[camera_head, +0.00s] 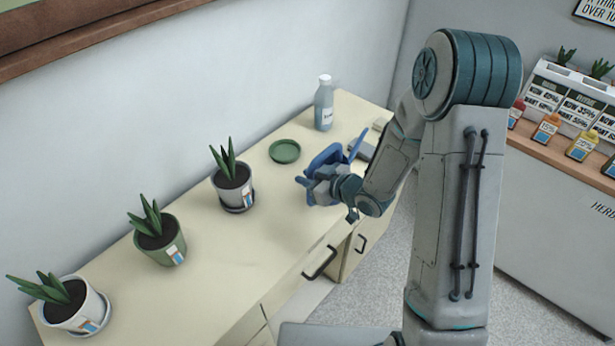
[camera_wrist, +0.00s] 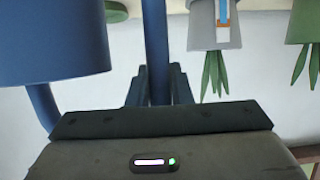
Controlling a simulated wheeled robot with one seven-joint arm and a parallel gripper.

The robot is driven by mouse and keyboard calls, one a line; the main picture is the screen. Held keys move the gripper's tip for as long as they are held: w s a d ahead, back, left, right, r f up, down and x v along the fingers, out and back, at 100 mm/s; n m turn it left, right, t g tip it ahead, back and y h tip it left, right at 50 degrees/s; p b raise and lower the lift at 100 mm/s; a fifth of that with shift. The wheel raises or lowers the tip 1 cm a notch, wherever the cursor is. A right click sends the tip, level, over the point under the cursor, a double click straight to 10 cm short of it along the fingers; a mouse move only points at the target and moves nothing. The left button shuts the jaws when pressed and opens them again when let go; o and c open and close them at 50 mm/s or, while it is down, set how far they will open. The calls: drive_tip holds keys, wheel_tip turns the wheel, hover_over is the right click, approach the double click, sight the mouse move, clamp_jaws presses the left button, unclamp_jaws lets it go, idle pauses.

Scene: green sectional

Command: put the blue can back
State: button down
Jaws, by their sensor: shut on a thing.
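The blue can (camera_head: 327,156) is over the far part of the cream counter, partly hidden behind my gripper (camera_head: 316,184) and forearm. In the wrist view, its wide blue body (camera_wrist: 50,42) fills the upper left. A blue bar of the can (camera_wrist: 156,45) runs upright between the two dark fingers of my gripper (camera_wrist: 157,86), which is shut on it. I cannot tell whether the can touches the counter.
An empty green saucer (camera_head: 285,151) lies left of the can, and a capped bottle (camera_head: 324,104) stands behind. Potted plants in grey (camera_head: 234,194), green (camera_head: 161,252) and white (camera_head: 72,312) pots line the counter's left. Drawer handles (camera_head: 320,262) stick out in front.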

drive_tip(key=c, duration=1.3)
unclamp_jaws()
drive_tip(key=shift+r, duration=0.1)
drive_tip(key=p+v, duration=0.6)
drive_tip(key=v, duration=0.6)
